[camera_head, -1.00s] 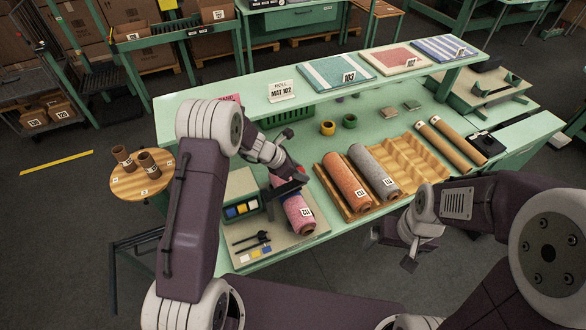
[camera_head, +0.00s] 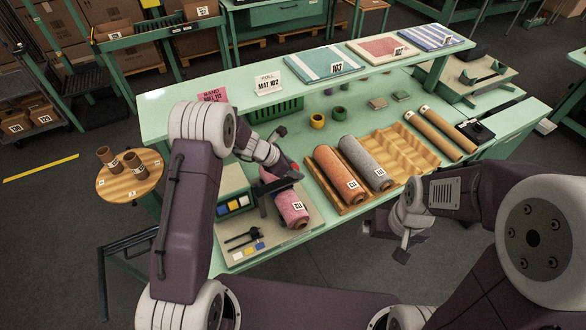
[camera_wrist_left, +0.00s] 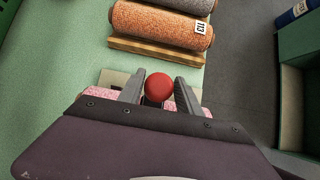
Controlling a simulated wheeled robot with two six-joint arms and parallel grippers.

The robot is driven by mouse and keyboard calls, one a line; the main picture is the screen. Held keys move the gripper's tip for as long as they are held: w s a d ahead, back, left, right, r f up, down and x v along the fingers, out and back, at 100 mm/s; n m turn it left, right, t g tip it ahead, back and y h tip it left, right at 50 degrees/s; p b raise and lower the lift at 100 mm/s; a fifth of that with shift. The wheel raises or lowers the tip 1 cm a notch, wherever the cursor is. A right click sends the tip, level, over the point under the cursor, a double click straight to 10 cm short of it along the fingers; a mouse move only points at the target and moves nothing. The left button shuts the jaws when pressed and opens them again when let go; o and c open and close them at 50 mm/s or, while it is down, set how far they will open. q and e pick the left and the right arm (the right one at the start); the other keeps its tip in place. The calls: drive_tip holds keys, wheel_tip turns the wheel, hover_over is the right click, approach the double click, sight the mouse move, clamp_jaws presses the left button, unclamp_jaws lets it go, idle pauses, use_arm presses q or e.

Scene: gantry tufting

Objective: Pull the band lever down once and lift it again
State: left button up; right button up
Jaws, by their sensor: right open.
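The band lever shows in the left wrist view as a red ball knob (camera_wrist_left: 159,87) between the two dark fingers of my left gripper (camera_wrist_left: 160,92). In the head view my left gripper (camera_head: 282,184) is over the pink roll (camera_head: 289,208), and the knob is hidden there. The pink roll lies on the beige band station (camera_head: 280,240) at the table's near left. My right gripper (camera_head: 402,247) is open and empty, in front of the table's near edge.
An orange roll (camera_head: 336,172) and a grey roll (camera_head: 364,160) lie in a wooden tray right of the band station. A black tool (camera_head: 242,237) lies at its front. A pink sign (camera_head: 212,97) and a white sign (camera_head: 268,84) stand on the upper shelf.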

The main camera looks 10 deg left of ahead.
sight(281, 182)
use_arm(q)
drive_tip(key=shift+o, duration=0.6)
drive_tip(key=shift+w+d+f, duration=0.15)
drive_tip(key=shift+w, duration=0.05)
drive_tip(key=v, duration=0.9)
